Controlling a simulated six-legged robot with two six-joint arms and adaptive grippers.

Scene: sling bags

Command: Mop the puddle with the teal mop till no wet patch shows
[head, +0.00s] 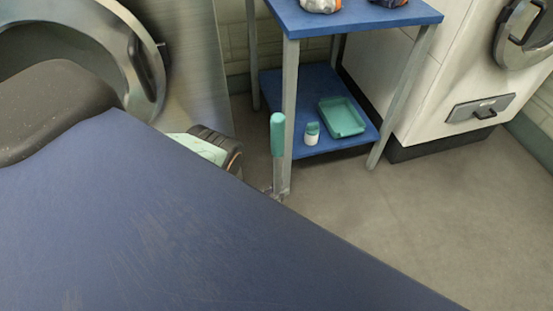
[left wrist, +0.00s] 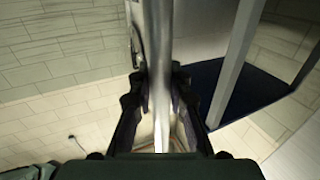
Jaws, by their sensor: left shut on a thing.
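The teal mop (head: 278,135) stands about upright beyond the edge of the blue surface, its teal grip at the top and a grey shaft below. The mop head is not clearly seen. No puddle or wet patch can be made out in either view. My right gripper is not in view.
A large blue surface (head: 150,230) fills the foreground and hides floor behind it. A blue-shelved stand (head: 287,100) is close behind the mop, with a teal tray (head: 341,117) and small bottle (head: 311,133) on its lower shelf. White machine at right (head: 450,80). Open floor (head: 440,200) lies right.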

